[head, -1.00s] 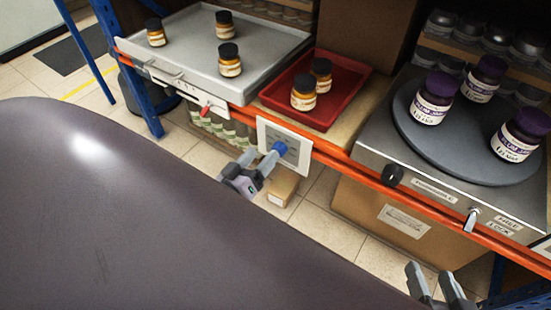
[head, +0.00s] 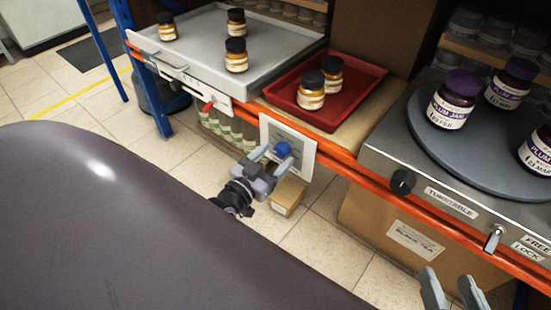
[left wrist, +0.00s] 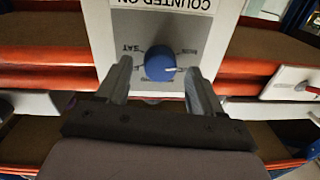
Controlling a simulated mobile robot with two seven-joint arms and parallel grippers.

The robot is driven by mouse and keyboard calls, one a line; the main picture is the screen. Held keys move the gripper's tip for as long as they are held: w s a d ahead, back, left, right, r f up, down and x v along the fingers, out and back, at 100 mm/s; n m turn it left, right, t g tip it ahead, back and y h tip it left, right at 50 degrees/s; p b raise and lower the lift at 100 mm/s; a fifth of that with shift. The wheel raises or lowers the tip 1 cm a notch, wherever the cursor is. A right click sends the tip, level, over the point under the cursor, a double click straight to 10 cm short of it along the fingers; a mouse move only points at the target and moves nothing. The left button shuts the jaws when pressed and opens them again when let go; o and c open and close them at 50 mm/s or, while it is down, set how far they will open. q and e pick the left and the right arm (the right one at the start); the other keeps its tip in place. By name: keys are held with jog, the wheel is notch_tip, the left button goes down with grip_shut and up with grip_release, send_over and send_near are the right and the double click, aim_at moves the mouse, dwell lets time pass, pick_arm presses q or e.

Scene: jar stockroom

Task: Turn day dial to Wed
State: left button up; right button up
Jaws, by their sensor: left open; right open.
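The day dial is a blue knob (head: 283,149) on a white panel (head: 301,165) fixed to the orange shelf rail. In the left wrist view the knob (left wrist: 160,65) has a white mark on its right side. That view shows the panel upside down, with "COUNTED ON" and "SAT" legible; other day labels are small or hidden by the fingers. My left gripper (head: 271,156) is open just in front of the dial. Its fingers (left wrist: 159,77) stand apart on either side of the knob, with gaps visible. My right gripper (head: 450,290) is open and empty at the bottom right.
A grey tray (head: 190,50) with amber jars is at the upper left, a red tray (head: 355,95) with two more beside it. A turntable (head: 465,160) with purple-lidded jars, a black knob (head: 402,181) and a lock lever (head: 494,238) is at right. Cardboard boxes are below.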

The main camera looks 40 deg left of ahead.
pick_arm(q)
jog(key=shift+w, duration=0.55)
jog(key=c, duration=1.1)
jog(key=shift+o, duration=0.3)
